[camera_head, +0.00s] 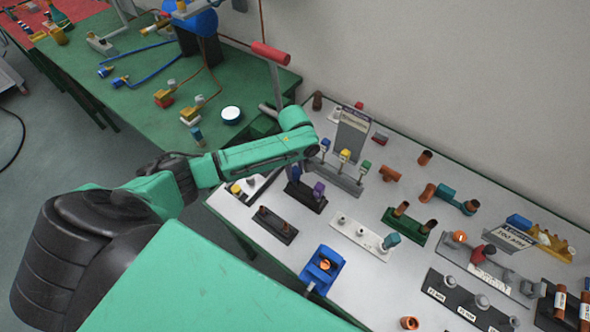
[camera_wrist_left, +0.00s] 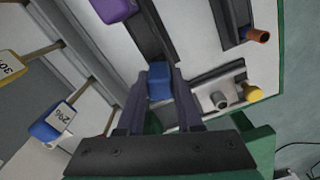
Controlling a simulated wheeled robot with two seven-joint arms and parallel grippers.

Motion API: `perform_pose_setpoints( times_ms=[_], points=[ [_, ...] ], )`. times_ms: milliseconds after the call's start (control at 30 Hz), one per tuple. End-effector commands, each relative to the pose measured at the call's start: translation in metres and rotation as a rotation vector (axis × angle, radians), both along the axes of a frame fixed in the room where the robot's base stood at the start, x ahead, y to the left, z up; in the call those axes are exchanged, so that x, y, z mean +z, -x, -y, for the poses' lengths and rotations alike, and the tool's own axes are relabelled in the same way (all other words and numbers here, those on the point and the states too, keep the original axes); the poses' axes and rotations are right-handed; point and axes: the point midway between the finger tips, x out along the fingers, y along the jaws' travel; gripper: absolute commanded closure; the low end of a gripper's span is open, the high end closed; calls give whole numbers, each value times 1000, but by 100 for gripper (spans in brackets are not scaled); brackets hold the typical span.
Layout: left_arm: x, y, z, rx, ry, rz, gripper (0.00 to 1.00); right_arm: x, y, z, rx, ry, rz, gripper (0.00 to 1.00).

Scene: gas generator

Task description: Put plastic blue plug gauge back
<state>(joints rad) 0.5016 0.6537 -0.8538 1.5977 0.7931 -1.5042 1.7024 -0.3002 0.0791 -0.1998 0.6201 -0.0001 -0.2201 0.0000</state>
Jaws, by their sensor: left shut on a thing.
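The blue plug gauge shows as a blue block (camera_wrist_left: 158,78) between the fingertips of my left gripper (camera_wrist_left: 159,95) in the left wrist view. The gripper is shut on it, over the end of a black rack (camera_wrist_left: 152,28). A purple gauge (camera_wrist_left: 113,9) stands on the same rack. In the head view, the blue gauge (camera_head: 295,173) shows just below my left wrist, beside the purple gauge (camera_head: 318,189) on the black rack (camera_head: 306,201). The fingers are mostly hidden there. I cannot tell whether the blue gauge is fully seated. My right gripper is not in view.
A rack with blue, yellow and green tags (camera_head: 343,180) stands close to the right. A dark two-peg rack (camera_head: 275,226) lies in front, and yellow and grey pegs (camera_head: 237,188) stand left. A blue holder (camera_head: 322,269) sits nearer me. The green table (camera_head: 130,110) is behind left.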

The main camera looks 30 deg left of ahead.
Motion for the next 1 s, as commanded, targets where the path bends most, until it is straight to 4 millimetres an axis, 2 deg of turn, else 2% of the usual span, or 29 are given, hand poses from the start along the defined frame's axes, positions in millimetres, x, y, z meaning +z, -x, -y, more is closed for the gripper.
perform_pose_setpoints(
  times_ms=[200, 233, 300, 600, 733, 867, 1000],
  points=[
    [-7, 0, 0, 0, 0, 0, 100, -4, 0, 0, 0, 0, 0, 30],
    [-7, 0, 0, 0, 1, 1, 58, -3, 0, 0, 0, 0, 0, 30],
    [-6, 0, 0, 0, 0, 0, 31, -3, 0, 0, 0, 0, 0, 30],
    [-6, 0, 0, 0, 0, 0, 30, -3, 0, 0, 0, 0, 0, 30],
    [3, 0, 0, 0, 1, 1, 30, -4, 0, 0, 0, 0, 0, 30],
    [29, -1, 0, -2, 1, 4, 30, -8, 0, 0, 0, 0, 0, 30],
    [69, -1, 0, 0, 1, 5, 30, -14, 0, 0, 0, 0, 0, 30]
  ],
)
